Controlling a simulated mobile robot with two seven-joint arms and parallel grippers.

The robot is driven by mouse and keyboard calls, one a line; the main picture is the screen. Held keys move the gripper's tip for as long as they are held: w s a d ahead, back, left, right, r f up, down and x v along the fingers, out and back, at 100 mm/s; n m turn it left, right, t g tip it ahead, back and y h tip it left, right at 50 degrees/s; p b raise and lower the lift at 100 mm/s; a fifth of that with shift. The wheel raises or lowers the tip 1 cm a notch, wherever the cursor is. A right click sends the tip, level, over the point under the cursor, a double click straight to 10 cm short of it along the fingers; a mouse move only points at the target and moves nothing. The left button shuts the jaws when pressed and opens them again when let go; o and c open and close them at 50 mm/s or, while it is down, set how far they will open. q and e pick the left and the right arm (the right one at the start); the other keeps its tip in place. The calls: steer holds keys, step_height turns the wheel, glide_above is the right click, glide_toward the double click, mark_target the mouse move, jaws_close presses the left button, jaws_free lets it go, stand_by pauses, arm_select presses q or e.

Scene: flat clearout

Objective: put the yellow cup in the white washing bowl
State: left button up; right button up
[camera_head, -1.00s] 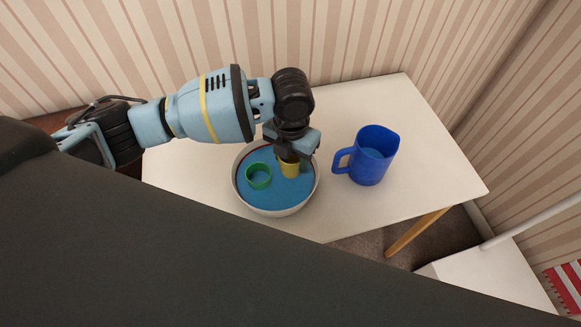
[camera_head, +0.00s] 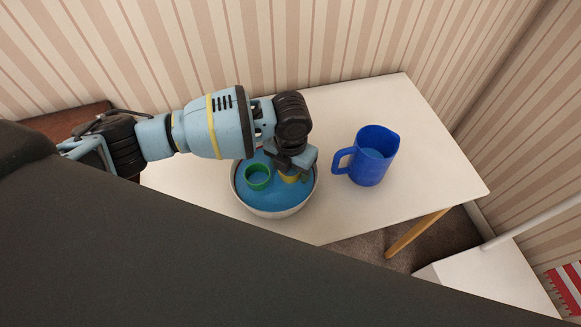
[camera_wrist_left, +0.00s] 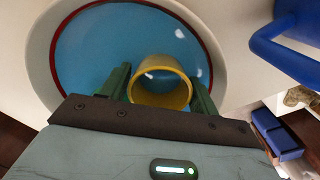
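The white washing bowl (camera_head: 238,194) stands on the table, filled with blue water, and shows a red line inside its rim. It also fills much of the left wrist view (camera_wrist_left: 41,62). The yellow cup (camera_head: 289,179) is inside the bowl, at its right side, low at the water. In the left wrist view the cup (camera_wrist_left: 160,68) sits between the two dark green fingers, which lie close against its sides. My left gripper (camera_head: 293,172) reaches down over the bowl and partly hides the cup. My right gripper is not in view.
A green cup (camera_head: 257,177) is in the bowl, left of the yellow cup. A blue jug (camera_head: 371,157) stands on the white table (camera_head: 432,174) right of the bowl, its handle towards it. The table's right part is clear. A striped wall is behind.

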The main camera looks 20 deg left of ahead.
arm_select(q)
steer(key=shift+o, duration=0.7)
steer(key=shift+r, duration=0.1)
steer(key=shift+r, duration=0.2)
step_height(320, 180, up, 12)
steer(key=p, duration=0.1)
steer(key=shift+s+f, duration=0.15)
